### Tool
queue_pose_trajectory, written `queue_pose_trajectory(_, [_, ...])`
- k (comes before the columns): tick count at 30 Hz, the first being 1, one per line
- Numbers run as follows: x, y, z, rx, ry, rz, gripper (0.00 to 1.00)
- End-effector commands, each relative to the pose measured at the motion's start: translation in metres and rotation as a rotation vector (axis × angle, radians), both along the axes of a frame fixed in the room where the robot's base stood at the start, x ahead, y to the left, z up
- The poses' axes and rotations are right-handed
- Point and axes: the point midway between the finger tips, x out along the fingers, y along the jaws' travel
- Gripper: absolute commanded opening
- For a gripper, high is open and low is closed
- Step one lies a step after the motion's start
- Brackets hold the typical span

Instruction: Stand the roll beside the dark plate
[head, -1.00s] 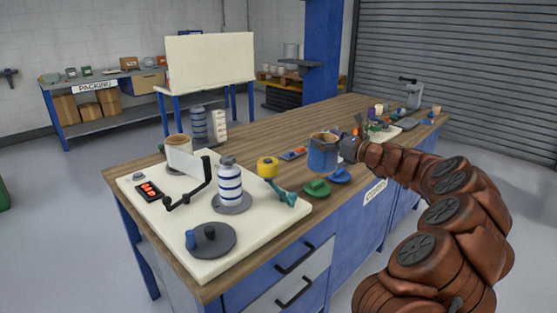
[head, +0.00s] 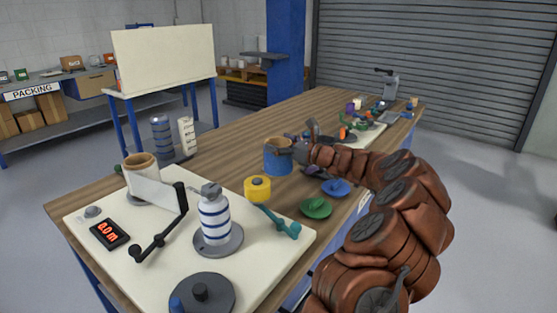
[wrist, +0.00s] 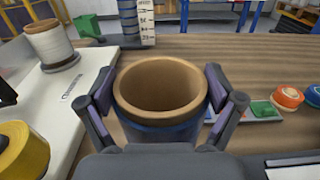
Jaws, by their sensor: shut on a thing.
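My gripper (wrist: 160,100) is shut on a blue roll with an open brown core (wrist: 158,92). The roll is upright between the two fingers in the wrist view. In the head view the roll (head: 278,158) is over the bare wood behind the yellow tape, with my gripper (head: 292,148) at its right side. I cannot tell whether its base touches the wood. A dark grey round plate (head: 222,293) with a black knob and a blue peg lies at the near end of the white board. The roll is well away from it.
The white board (head: 105,235) carries a white-and-blue striped roll (head: 214,222), a black crank, a white roll (head: 140,170) and a red display (head: 109,234). Yellow tape (head: 257,187), a green dish (head: 315,207) and a blue dish (head: 335,187) lie nearby.

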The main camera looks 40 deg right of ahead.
Motion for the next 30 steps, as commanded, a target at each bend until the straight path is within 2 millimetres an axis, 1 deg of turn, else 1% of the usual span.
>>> queue_pose_trajectory(7, [-0.001,-0.002,-0.016,0.001,-0.001,-0.003,0.25])
queue_pose_trajectory(12, [-0.001,-0.002,-0.04,0.002,0.002,-0.005,0.25])
queue_pose_trajectory(14, [-0.001,-0.002,-0.044,0.001,0.001,-0.004,0.25])
queue_pose_trajectory(25, [-0.001,-0.002,-0.047,0.0,0.0,-0.004,0.25])
queue_pose_trajectory(26, [-0.001,-0.002,-0.047,-0.001,0.0,-0.004,0.94])
queue_pose_trajectory(28, [-0.001,-0.002,-0.047,-0.001,0.0,-0.004,1.0])
queue_pose_trajectory(30, [-0.001,-0.002,-0.047,-0.001,0.0,-0.004,1.0])
